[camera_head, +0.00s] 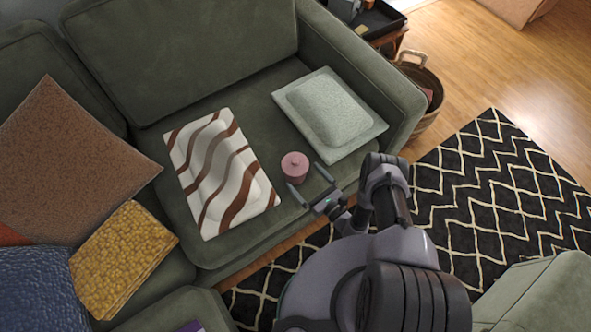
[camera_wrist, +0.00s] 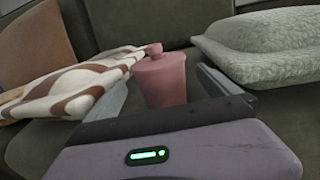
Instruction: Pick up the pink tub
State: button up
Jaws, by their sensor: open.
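The pink tub (camera_head: 295,167) is a small round tub with a lid and a knob. It stands upright on the green sofa seat, between a striped cushion and a pale cushion. My gripper (camera_head: 308,181) is open at the seat's front edge, with its fingers pointing toward the tub. In the wrist view the tub (camera_wrist: 161,78) appears between the two spread fingers (camera_wrist: 165,92), nearer the left one. The tub's lower part is hidden behind the gripper body there. I cannot tell whether a fingertip touches it.
The brown-and-white striped cushion (camera_head: 222,172) lies left of the tub, and the pale grey-green cushion (camera_head: 330,115) lies to its right and behind. The sofa arm (camera_head: 365,65) rises at the right. A woven basket (camera_head: 425,85) stands beyond it. A patterned rug (camera_head: 500,190) covers the floor.

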aim_at(295, 167)
jog(key=b+x, duration=0.1)
jog(key=x, duration=0.1)
jog(key=b+x, duration=0.1)
jog(key=x, duration=0.2)
jog(key=shift+w+a+f+b, duration=0.1)
jog(key=shift+a+f+b, duration=0.15)
jog(key=shift+b, duration=0.1)
jog(key=shift+w+a+r, duration=0.1)
jog(key=shift+w+r, duration=0.05)
jog(key=shift+w, duration=0.05)
jog(key=shift+r, duration=0.1)
jog(key=c, duration=1.4)
